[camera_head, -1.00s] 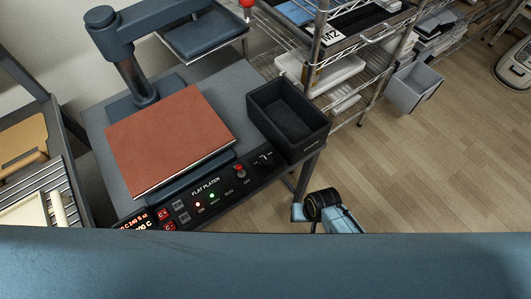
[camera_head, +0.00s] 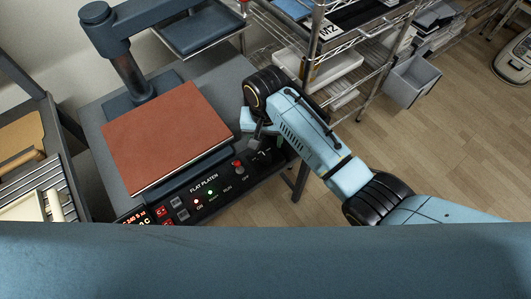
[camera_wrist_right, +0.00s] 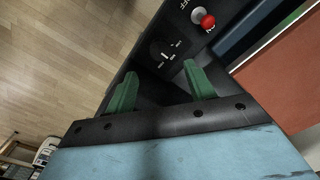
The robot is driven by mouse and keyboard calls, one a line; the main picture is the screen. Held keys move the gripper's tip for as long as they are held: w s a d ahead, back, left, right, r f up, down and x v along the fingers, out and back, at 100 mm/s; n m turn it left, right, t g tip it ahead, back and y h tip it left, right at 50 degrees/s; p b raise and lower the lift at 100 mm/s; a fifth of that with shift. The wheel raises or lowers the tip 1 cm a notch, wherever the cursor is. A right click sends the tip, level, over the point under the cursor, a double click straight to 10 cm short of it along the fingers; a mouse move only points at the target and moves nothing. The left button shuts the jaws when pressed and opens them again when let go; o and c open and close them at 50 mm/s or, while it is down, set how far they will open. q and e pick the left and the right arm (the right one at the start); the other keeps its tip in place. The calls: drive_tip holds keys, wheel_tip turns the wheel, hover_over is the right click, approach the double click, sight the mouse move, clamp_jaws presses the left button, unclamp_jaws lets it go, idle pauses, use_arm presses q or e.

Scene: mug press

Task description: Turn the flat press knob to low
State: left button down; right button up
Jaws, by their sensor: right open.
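The flat press (camera_head: 165,135) has a red-brown platen and a black front panel (camera_head: 205,200) lettered FLAT PLATEN, with lit displays and lamps. Its knob (camera_wrist_right: 168,58) is a dark dial with pale marks at the panel's right end. It is small in the head view (camera_head: 263,155), beside my gripper, and I cannot read its setting. My right gripper (camera_head: 254,134) hangs above that end. In the wrist view my right gripper (camera_wrist_right: 160,82) is open, its two green fingers apart and empty, with the dial just beyond the gap. My left gripper is not in view.
A red-capped switch (camera_wrist_right: 207,21) sits close to the knob; it also shows in the head view (camera_head: 238,165). A wire shelf (camera_head: 330,60) stands behind. Floor (camera_head: 440,150) is clear at right.

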sight(265, 156)
wheel_tip(265, 156, down, 8)
drive_tip(key=shift+r+b, duration=0.2)
drive_tip(key=shift+b, duration=0.75)
drive_tip(key=shift+c, duration=0.4)
drive_tip(key=c, duration=0.9)
drive_tip(key=shift+r+n+p, duration=0.15)
drive_tip(key=shift+n+p, duration=0.75)
drive_tip(key=shift+p, duration=0.1)
drive_tip(key=n+p, duration=0.2)
drive_tip(key=shift+n, duration=0.3)
drive_tip(key=shift+n+p, duration=0.55)
drive_tip(key=shift+n, duration=0.65)
drive_tip(key=shift+n+p, duration=0.5)
drive_tip(key=shift+n, duration=1)
